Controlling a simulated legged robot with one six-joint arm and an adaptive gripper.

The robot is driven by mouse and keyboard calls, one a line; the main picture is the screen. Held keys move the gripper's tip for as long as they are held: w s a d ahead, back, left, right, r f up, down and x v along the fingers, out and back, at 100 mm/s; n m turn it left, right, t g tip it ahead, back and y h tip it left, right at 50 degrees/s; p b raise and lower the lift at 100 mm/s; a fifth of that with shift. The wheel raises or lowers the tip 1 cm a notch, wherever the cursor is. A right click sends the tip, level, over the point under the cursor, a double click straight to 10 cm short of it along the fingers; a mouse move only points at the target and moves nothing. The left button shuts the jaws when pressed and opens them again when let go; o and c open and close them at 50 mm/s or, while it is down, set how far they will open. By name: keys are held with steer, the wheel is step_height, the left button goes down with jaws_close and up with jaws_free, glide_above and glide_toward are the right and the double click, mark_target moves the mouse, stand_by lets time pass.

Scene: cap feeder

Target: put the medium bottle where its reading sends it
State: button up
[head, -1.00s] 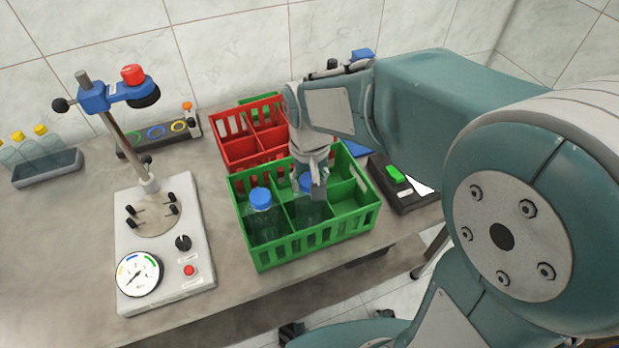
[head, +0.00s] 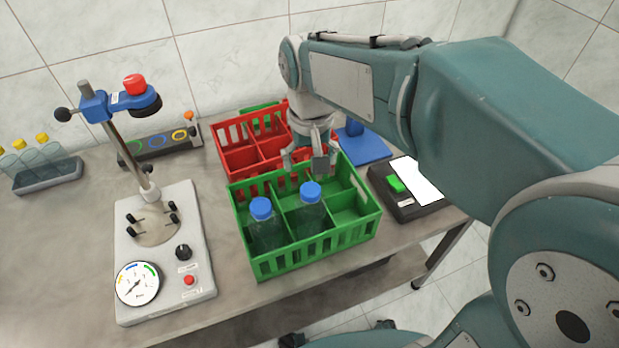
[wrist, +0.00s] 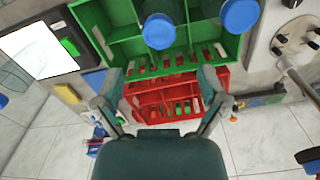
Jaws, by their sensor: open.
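Two clear bottles with blue caps stand upright in the front compartments of the green crate (head: 312,255): a left bottle (head: 265,230) and a right bottle (head: 311,212). I cannot tell from these views which is the medium one. Their caps show at the top of the wrist view, as one cap (wrist: 239,14) and another cap (wrist: 159,31). My gripper (head: 308,168) is open and empty, above the back of the green crate near the red crate (head: 235,158). In the wrist view my open fingers (wrist: 160,88) frame the crates' edges.
A capping stand with a dial gauge (head: 137,284) and red-topped head (head: 134,84) stands left. Behind it is a rack with coloured rings (head: 155,142). Yellow-capped bottles (head: 42,152) stand far left. A black device with a green button (head: 396,184) and a blue plate (head: 366,146) lie right.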

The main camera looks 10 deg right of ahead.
steer(key=s+d+r+m+t, duration=0.1)
steer(key=s+d+t, duration=0.4)
steer(key=s+d, duration=0.5)
steer(key=shift+s+d+r+t, duration=0.3)
steer(key=shift+s+d+r, duration=0.15)
steer(key=shift+s, duration=0.75)
